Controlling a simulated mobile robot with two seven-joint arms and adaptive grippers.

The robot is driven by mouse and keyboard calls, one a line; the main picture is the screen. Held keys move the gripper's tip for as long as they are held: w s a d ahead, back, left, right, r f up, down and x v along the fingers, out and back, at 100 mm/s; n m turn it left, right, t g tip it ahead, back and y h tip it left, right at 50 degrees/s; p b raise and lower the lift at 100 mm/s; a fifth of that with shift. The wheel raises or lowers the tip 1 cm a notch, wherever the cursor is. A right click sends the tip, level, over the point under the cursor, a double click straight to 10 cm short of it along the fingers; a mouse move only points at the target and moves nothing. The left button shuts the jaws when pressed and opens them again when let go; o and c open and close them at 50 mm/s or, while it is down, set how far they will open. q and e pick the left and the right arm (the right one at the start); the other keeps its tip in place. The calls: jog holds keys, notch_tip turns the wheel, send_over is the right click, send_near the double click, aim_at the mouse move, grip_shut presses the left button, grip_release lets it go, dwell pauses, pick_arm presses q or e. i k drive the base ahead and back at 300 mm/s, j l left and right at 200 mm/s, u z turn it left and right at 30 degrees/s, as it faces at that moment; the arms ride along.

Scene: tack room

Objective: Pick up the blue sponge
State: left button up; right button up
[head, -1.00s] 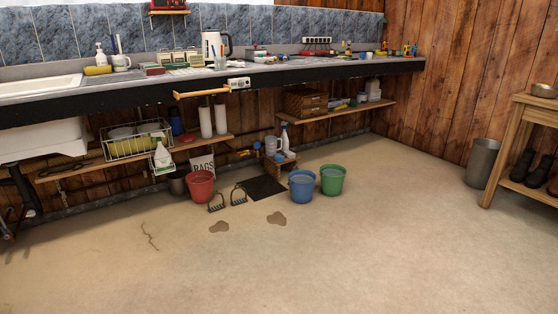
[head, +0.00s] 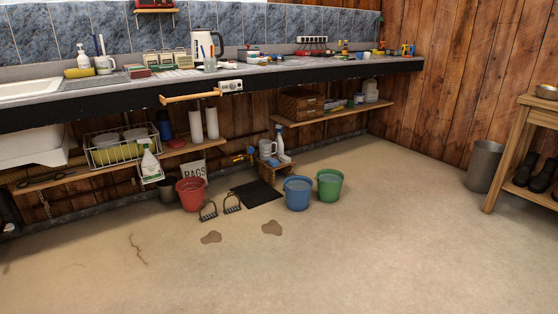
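I cannot make out a blue sponge for certain in the head view. Small blue things show at the wooden step stool (head: 277,178) under the counter, but they are too small to tell what they are. A blue bucket (head: 298,193) stands on the floor in front of the stool. A long counter (head: 110,107) runs along the back wall with many small items on it, including a yellow roll (head: 78,73) near the sink. Neither of my grippers is in view.
A red bucket (head: 191,195), a green bucket (head: 329,186), stirrups (head: 232,203) and a dark mat (head: 257,193) are on the floor. A grey bin (head: 484,166) and wooden bench (head: 513,150) stand at the right. The foreground floor is clear.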

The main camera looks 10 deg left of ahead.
aim_at(272, 162)
jog(key=i+j+z, duration=0.1)
jog(key=i, duration=0.4)
jog(key=i+j, duration=0.3)
jog(key=i, duration=0.15)
jog(key=i+j+z, duration=0.15)
jog(key=i, duration=0.35)
